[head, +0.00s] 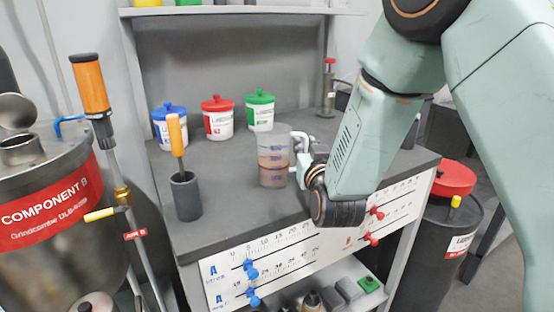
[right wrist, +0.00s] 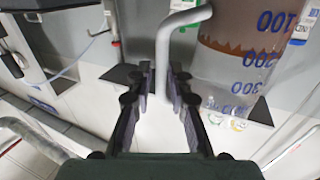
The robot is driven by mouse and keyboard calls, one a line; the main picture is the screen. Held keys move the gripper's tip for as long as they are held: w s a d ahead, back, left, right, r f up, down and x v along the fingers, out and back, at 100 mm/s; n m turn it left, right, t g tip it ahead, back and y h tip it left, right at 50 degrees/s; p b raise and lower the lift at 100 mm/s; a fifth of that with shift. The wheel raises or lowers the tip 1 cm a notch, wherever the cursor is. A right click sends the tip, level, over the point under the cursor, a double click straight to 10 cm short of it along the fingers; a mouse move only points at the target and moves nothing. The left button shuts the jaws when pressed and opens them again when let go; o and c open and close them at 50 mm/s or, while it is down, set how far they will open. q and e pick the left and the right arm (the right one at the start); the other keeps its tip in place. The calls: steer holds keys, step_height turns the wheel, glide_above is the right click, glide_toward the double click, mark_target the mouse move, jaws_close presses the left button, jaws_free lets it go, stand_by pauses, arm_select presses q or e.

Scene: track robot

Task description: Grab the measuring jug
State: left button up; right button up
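The measuring jug (head: 273,158) is clear, with blue markings and brownish liquid, and appears upright on the dark grey bench top. Its pale handle points right, toward my right gripper (head: 304,162). In the right wrist view the jug (right wrist: 235,75) fills the upper right, its marks upside down. In the head view my wrist hides part of the gripper. My left gripper is not in view.
Blue (head: 169,125), red (head: 217,118) and green (head: 260,111) lidded tubs stand behind the jug. A grey holder (head: 186,196) with an orange-handled tool is left of it. Sliding scales (head: 290,255) line the bench front. A red-lidded drum (head: 447,220) stands right.

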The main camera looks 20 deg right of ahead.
steer(key=shift+w+a, duration=0.1)
steer(key=shift+a, duration=0.05)
steer(key=shift+d, duration=0.2)
steer(key=shift+c, duration=1.2)
steer(key=shift+a, duration=0.1)
jaws_close()
